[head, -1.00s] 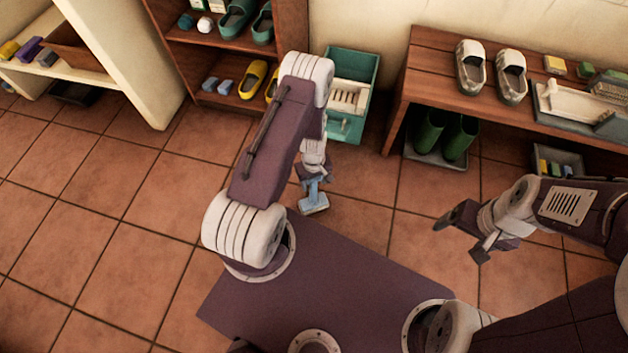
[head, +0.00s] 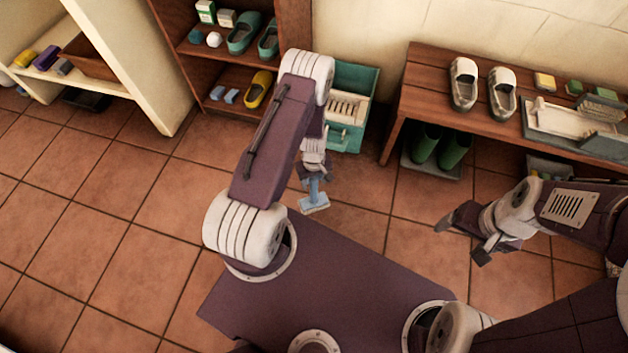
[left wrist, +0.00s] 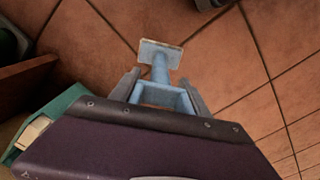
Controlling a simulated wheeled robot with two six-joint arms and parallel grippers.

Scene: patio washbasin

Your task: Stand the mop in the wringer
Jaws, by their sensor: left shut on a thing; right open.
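The small light-blue mop (head: 314,203) is held by my left gripper (head: 313,177), with its flat head down, just above or at the floor; I cannot tell if it touches. In the left wrist view the mop's blue handle frame (left wrist: 165,97) sits between the two grey fingers of my left gripper (left wrist: 160,93), and its pale head points away. The wringer (head: 350,138), a teal box with a pale slotted insert, stands on the floor behind my left arm, which hides its left part. A teal edge shows in the left wrist view (left wrist: 60,110). My right gripper (head: 463,236) is open and empty.
A brown shelf (head: 185,60) with shoes stands left of the wringer. A wooden bench (head: 430,75) with shoes and a tray stands to the right, green boots (head: 440,148) beneath it. Tiled floor (head: 120,220) is clear at left and between the mop and boots.

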